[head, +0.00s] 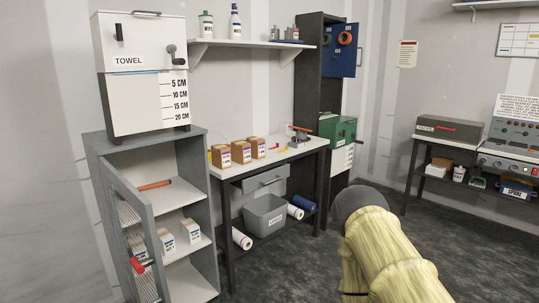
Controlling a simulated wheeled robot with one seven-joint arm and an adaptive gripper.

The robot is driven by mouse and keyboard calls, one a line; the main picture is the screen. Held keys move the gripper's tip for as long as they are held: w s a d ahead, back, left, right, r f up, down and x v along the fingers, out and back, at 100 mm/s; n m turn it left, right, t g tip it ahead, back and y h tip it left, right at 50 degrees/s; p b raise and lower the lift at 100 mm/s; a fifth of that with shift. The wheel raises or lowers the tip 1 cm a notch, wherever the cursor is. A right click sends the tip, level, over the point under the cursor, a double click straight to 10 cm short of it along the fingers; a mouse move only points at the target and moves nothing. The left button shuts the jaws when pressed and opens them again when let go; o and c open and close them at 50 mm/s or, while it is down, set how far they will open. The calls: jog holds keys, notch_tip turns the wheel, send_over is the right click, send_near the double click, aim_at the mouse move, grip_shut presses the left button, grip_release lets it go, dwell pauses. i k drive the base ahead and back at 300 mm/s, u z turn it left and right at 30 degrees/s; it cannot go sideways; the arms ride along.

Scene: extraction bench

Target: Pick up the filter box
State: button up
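No box carries a label I can read as "filter". Three brown boxes with white labelled fronts, such as the left one (221,155), stand in a row on the white bench (293,151). Several small white labelled boxes stand low in the open grey cabinet; one is the right-hand box (190,230). I cannot tell which of these is the filter box. My arm shows at the lower right, ending in a dark rounded part. My gripper is not in view, and nothing is seen held.
The cabinet's door (127,226) stands open at the left. A towel dispenser (140,70) sits on top. A grey bin (264,214) and several rolls lie under the bench. Dark floor (290,270) is clear in front. A side table (445,148) with equipment stands right.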

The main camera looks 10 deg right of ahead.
aim_at(240, 150)
jog(key=z, duration=0.45)
jog(key=k, duration=0.55)
jog(key=z, duration=0.75)
jog(key=i, duration=1.55)
jog(key=u, duration=0.45)
jog(key=i, duration=1.5)
jog(key=u, duration=1.7)
jog(key=i, duration=0.95)
jog(key=u, duration=0.75)
